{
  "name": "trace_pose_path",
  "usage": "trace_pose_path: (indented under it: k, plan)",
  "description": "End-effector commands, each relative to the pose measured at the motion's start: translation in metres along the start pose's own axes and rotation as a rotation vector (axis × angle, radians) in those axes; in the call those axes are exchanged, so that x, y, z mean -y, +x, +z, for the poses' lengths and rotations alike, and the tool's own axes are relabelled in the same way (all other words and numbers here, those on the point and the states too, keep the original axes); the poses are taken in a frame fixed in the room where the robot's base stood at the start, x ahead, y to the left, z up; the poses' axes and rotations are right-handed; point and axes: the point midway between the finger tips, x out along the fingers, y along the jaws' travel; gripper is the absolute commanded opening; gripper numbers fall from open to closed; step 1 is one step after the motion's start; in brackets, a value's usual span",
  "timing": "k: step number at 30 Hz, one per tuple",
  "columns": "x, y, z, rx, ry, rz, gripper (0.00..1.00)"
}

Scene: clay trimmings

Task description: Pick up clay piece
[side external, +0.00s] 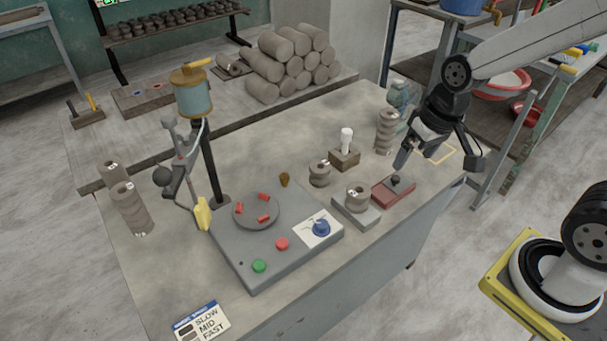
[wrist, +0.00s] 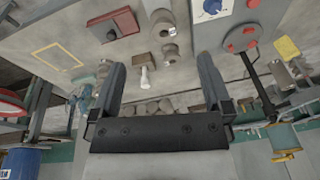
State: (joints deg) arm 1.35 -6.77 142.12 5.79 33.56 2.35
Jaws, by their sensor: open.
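Several ringed grey-brown clay pieces stand on the table; which one the task means is not clear. One clay piece (side external: 357,196) sits on a grey plate (side external: 361,217), and another (side external: 320,174) stands on the table behind it to the left. In the wrist view these two clay pieces (wrist: 163,23) (wrist: 170,53) show ahead, around the gap between my fingers. My gripper (side external: 440,162) is open and empty, above the table's right end, to the right of both pieces. Its two fingers (wrist: 160,68) show apart in the wrist view.
Left of my gripper are a red tray with a dark knob (side external: 388,195), a wooden block with a white-topped item (side external: 344,158) and a clay stack (side external: 385,138). A grey control box (side external: 240,262) with a turntable fills the middle.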

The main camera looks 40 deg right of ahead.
Motion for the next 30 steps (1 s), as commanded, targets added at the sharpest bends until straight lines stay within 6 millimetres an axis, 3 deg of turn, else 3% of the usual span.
trace_pose_path:
  k: [8, 14, 23, 30]
  plan:
    - [0.005, 0.007, -0.009, 0.06, 0.231, -0.076, 1.0]
    - [0.013, 0.014, -0.024, 0.136, 0.512, -0.175, 1.0]
    - [0.026, 0.025, -0.067, 0.282, 1.035, -0.387, 1.0]
    - [0.025, 0.031, -0.114, 0.403, 1.429, -0.587, 1.0]
